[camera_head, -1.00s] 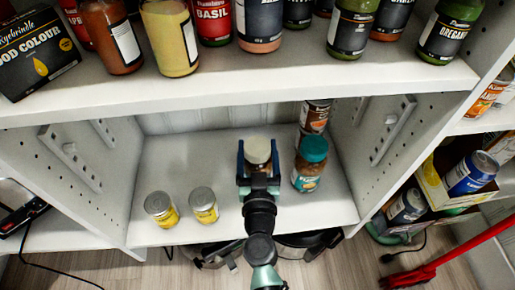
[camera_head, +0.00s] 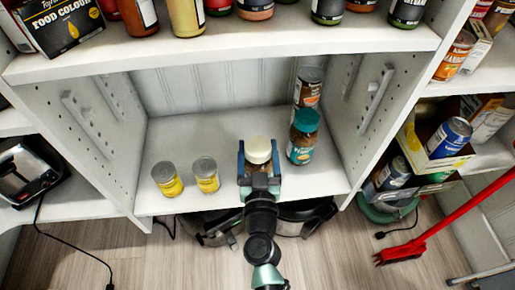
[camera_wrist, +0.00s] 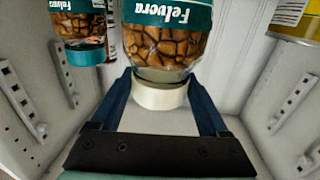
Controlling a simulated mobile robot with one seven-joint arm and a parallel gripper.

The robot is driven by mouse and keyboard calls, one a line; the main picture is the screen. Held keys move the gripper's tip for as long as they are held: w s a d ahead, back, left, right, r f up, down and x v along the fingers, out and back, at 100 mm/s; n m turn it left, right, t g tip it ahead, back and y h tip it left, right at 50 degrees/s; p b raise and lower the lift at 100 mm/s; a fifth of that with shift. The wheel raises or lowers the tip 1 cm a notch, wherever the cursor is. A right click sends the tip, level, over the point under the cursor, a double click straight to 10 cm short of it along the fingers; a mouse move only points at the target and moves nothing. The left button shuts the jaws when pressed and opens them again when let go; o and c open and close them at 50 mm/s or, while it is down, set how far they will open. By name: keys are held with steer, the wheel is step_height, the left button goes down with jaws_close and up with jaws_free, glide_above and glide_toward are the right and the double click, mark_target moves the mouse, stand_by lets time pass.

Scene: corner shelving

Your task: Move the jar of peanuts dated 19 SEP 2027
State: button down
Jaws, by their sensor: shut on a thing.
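My gripper (camera_head: 259,172) is shut on a jar with a cream-white lid (camera_head: 258,145), over the front part of the middle shelf. In the wrist view the held jar (camera_wrist: 160,42) appears upside down, with nuts behind clear walls and a teal "Felvora" label. My fingers (camera_wrist: 160,105) lie on either side of it near the white lid. A second jar, with a teal lid (camera_head: 305,121), stands to the right and also shows in the wrist view (camera_wrist: 82,28). No date is readable on either jar. I cannot tell whether the held jar touches the shelf.
Two yellow-labelled cans (camera_head: 167,180) (camera_head: 206,174) stand left of my gripper. The upper shelf (camera_head: 220,55) overhangs the back. Side panels (camera_head: 95,130) bound the bay. The shelf's back middle is clear.

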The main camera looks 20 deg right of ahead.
steer(key=shift+s, duration=0.1)
jaws_free()
steer(key=p+v, duration=0.1)
steer(key=v, duration=1.2)
stand_by(0.5)
